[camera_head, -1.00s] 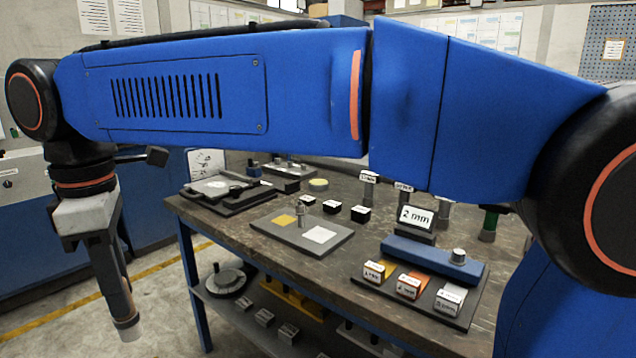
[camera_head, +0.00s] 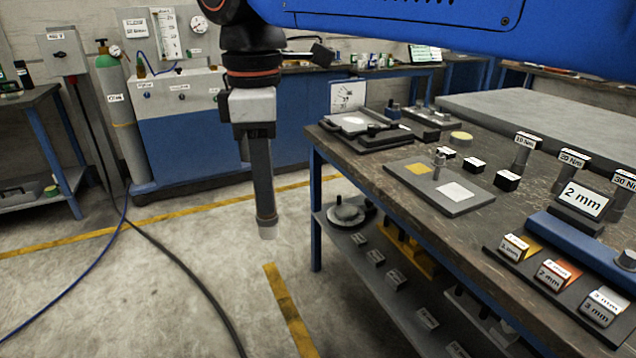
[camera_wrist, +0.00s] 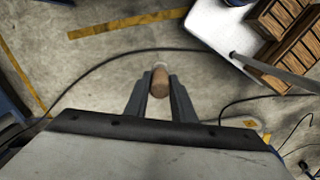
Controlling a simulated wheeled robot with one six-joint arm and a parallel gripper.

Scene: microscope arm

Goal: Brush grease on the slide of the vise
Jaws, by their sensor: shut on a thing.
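My gripper (camera_head: 265,214) hangs pointing down over open floor, left of the workbench and apart from it. In the wrist view its two dark fingers are closed on a brown, rounded piece, which looks like the handle of the brush (camera_wrist: 160,83). A pale end of the held brush (camera_head: 268,233) shows just below the fingers in the head view. Its bristles and any grease cannot be made out. I cannot recognise the vise or its slide in either view.
The workbench (camera_head: 373,172) at right holds a dark plate (camera_head: 441,200), labelled blocks and posts. A blue cabinet (camera_head: 187,142) and a green-topped gas cylinder (camera_head: 117,105) stand behind. Cables (camera_head: 172,258) cross the floor. The wrist view shows brown crates (camera_wrist: 283,43) at upper right.

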